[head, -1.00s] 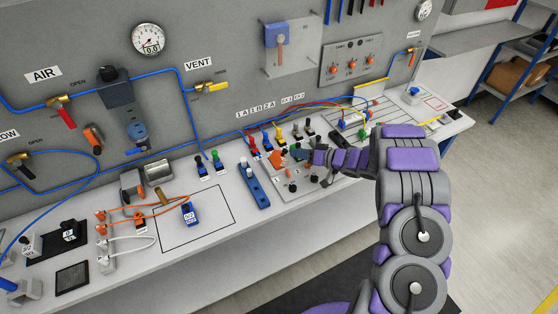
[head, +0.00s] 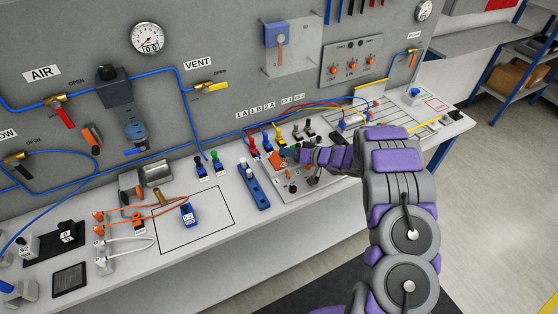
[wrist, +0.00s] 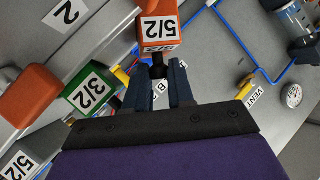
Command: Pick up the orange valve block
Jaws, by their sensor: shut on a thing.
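An orange valve block (wrist: 161,27) with a white 5/2 label is at the top of the wrist view. A dark stem-like part below it sits between the two fingers of my gripper (wrist: 160,72), which is shut on it. In the head view my gripper (head: 292,153) is over the grey panel on the bench. Orange (head: 276,160) shows just left of the fingertips; I cannot tell whether this is the held block. A second orange block (wrist: 28,96) lies at the left of the wrist view.
A green 3/2 block (wrist: 90,88) is close to the left of my fingers. Red, blue and yellow connectors (head: 279,134) with hoses stand behind the gripper. A blue bar-shaped part (head: 253,186) lies to its left. The front bench strip (head: 215,250) is clear.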

